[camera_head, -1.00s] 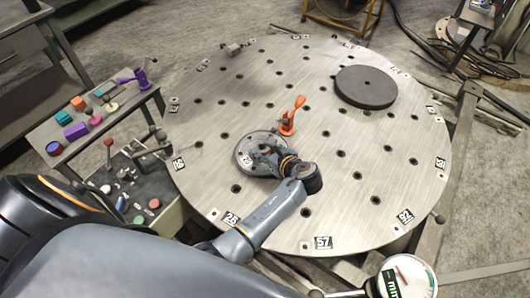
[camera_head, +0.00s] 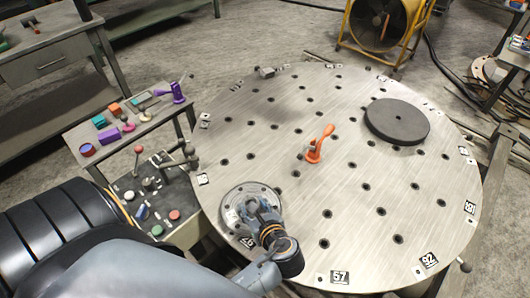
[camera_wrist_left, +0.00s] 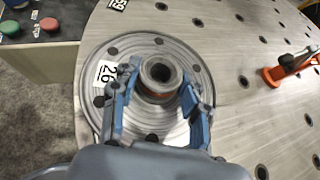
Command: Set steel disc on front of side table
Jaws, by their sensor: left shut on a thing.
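The steel disc (camera_head: 237,191), a round flange with a raised hub and bolt holes, is gripped by my left gripper (camera_head: 262,220) near the left front rim of the large round table. In the left wrist view the gripper's blue fingers (camera_wrist_left: 160,95) are closed around the hub, and the disc (camera_wrist_left: 185,55) reaches past the table edge. Its height above the table I cannot tell. The side table (camera_head: 78,134) stands to the left, with several coloured parts on it. My right gripper is not in view.
An orange clamp (camera_head: 314,153) and a dark round plate (camera_head: 397,121) sit on the round table (camera_head: 340,210). A lower dark tray (camera_head: 130,185) with small parts and a lever lies between the round table and the side table. A purple part (camera_head: 178,93) stands at the side table's far right.

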